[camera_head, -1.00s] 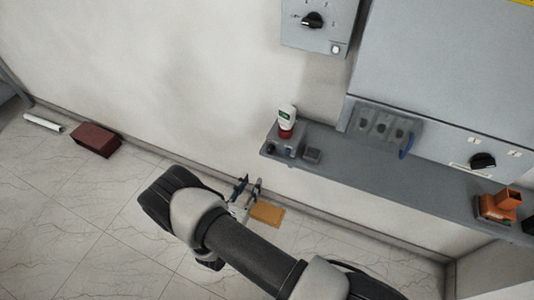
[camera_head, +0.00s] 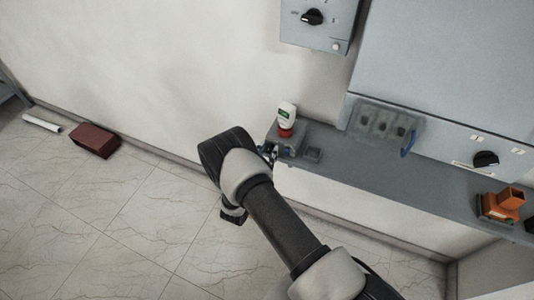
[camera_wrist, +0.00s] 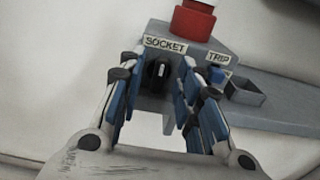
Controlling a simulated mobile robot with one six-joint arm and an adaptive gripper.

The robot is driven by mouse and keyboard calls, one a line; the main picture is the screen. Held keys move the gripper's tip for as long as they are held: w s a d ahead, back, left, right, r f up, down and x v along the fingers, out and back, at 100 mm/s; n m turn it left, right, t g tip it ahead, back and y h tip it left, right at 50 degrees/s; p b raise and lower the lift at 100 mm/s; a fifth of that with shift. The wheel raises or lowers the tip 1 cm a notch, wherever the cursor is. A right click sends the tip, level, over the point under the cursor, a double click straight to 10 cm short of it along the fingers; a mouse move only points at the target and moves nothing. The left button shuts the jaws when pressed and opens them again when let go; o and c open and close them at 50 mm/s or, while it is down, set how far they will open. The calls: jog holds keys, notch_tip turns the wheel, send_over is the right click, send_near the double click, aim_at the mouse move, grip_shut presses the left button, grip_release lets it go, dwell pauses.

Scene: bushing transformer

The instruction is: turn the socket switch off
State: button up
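The socket switch (camera_wrist: 158,73) is a black knob with a white line that looks upright, under a "SOCKET" label on the front of a grey box (camera_head: 291,141). In the wrist view, my gripper (camera_wrist: 157,88) is open, with its blue-padded fingers on the left and right of the knob. A gap shows on both sides, so the fingers do not look closed on it. In the head view, my gripper (camera_head: 267,153) is at the left end of the shelf, largely hidden by my wrist.
The box stands on a grey shelf (camera_head: 350,165). A red-based device (camera_head: 286,121) is on top of it. A blue "TRIP" control (camera_wrist: 217,73) and a small open grey tray (camera_wrist: 243,91) are to the right. A wall panel (camera_head: 320,22) hangs above.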

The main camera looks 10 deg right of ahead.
jog(key=shift+c, duration=0.4)
grip_shut()
jog(key=shift+n+b, duration=0.3)
jog(key=shift+n, duration=0.1)
jog(key=shift+a+f+n+b, duration=0.1)
jog(key=shift+n+b, duration=0.45)
jog(key=shift+n, duration=0.55)
jog(key=n+b, duration=0.1)
jog(key=n, duration=0.2)
jog(key=shift+n, duration=0.3)
jog(key=n+b, duration=0.1)
jog(key=n, duration=0.4)
jog(key=shift+w+a+n+b, duration=0.1)
jog(key=shift+n+b, duration=0.2)
jog(key=n, duration=0.5)
jog(key=shift+f+n+b, duration=0.1)
jog(key=shift+n+b, duration=0.2)
